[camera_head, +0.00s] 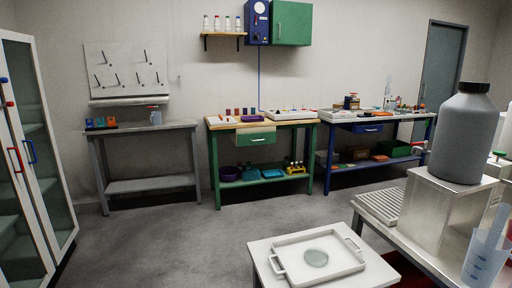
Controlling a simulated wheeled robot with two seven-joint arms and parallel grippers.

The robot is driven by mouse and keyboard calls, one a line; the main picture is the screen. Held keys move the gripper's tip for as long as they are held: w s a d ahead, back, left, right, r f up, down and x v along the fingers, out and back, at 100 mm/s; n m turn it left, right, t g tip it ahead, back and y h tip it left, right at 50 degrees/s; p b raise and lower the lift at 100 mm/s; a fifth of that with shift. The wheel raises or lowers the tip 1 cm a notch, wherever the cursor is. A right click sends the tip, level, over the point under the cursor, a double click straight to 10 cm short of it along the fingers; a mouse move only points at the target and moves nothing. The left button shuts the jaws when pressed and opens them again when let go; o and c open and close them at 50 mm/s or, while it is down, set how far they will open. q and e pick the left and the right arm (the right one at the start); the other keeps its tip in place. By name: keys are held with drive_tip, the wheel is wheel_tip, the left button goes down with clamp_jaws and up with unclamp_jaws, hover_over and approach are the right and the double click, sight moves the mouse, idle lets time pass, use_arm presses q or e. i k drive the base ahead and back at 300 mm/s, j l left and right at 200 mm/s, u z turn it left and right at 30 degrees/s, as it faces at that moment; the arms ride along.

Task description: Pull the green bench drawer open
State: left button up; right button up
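The green bench (217,165) stands against the back wall in the middle of the head view, with a wooden top and green legs. The drawer front looks flush or nearly so with the bench edge; at this distance I cannot tell exactly. Neither of my grippers shows in this view.
A grey bench (150,127) stands left of the green one, a blue bench (326,160) right of it. Open floor (190,240) lies before them. In front are a white table (262,250) with a tray (345,270) and a steel counter (405,245). A glass cabinet (30,150) stands left.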

sight(268, 137)
drive_tip(key=i+j+u, duration=0.15)
drive_tip(key=i+j, duration=0.25)
drive_tip(key=i+j+u, duration=0.1)
drive_tip(key=i+j, duration=0.25)
drive_tip(key=i, duration=0.2)
drive_tip(key=i+j+u, duration=0.15)
drive_tip(key=i+j, duration=0.15)
drive_tip(key=i, duration=0.2)
drive_tip(key=i+j+u, duration=0.15)
drive_tip(key=i, duration=0.35)
drive_tip(key=i+z, duration=0.2)
drive_tip(key=i, duration=0.3)
drive_tip(key=i+z, duration=0.25)
drive_tip(key=i, duration=0.25)
drive_tip(key=i+j+z, duration=0.2)
drive_tip(key=i, duration=0.3)
drive_tip(key=i+j+z, duration=0.2)
drive_tip(key=i, duration=0.3)
